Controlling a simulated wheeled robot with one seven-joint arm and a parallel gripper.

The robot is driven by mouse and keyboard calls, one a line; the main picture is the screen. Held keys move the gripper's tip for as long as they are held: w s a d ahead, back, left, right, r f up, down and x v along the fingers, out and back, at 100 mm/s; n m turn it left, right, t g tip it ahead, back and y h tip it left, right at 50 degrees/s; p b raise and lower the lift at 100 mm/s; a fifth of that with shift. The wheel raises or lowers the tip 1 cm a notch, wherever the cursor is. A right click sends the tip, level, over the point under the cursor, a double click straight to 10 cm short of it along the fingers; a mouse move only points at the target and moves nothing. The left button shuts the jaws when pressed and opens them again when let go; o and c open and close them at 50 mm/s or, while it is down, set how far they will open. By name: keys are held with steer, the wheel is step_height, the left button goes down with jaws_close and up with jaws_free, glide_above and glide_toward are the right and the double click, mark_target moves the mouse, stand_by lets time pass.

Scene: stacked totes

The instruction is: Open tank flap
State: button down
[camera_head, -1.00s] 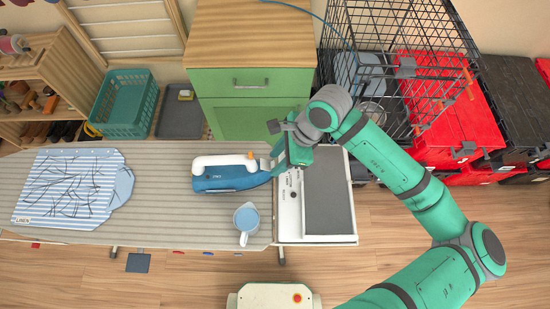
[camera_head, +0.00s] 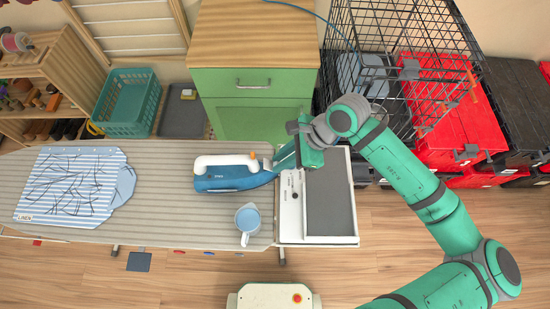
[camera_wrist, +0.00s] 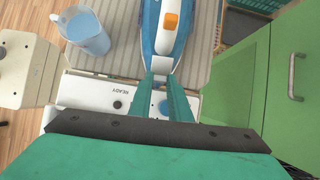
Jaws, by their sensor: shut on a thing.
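A blue steam iron (camera_head: 232,180) with a white handle and a small orange part (camera_head: 253,156) lies on the striped ironing board (camera_head: 160,205). Its narrow end points right, towards the white station. My gripper (camera_head: 278,162) is at this narrow end. In the wrist view, the two green fingers (camera_wrist: 162,77) sit on either side of the iron's (camera_wrist: 165,45) narrow end and are shut on it. The orange part (camera_wrist: 172,21) lies farther along the iron, apart from the fingers. I cannot make out a separate tank flap; the fingers partly cover that end.
A blue jug (camera_head: 248,218) stands on the board in front of the iron. A white station with a grey plate (camera_head: 330,198) adjoins the board's right end. A folded striped cloth (camera_head: 70,185) lies at left. A green cabinet (camera_head: 255,105) and wire cage (camera_head: 345,85) stand behind.

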mark_target(273, 166)
steer(key=y, duration=0.1)
steer(key=d+y, duration=0.1)
steer(key=y, duration=0.1)
steer(key=f+y, duration=0.1)
steer(key=shift+w+d, duration=0.1)
steer(key=shift+d, duration=0.2)
steer(key=y, duration=0.1)
steer(key=f+y, duration=0.1)
steer(key=y, duration=0.1)
steer(key=shift+d+y, duration=0.3)
steer(key=shift+d, duration=0.05)
steer(key=shift+f+y, duration=0.4)
steer(key=shift+y, duration=0.7)
steer(key=shift+w, duration=0.1)
steer(key=c, duration=1.6)
jaws_free()
steer(key=shift+a+g, duration=0.2)
steer(key=shift+g, duration=0.1)
steer(key=shift+c, duration=0.2)
steer(key=shift+s+d, duration=0.2)
steer(key=shift+d, duration=0.1)
steer(key=d, duration=0.3)
steer(key=d+r, duration=0.1)
steer(key=d, duration=0.6)
steer(key=shift+w+d+r, duration=0.15)
steer(key=shift+d+r, duration=0.2)
steer(key=shift+d, duration=0.05)
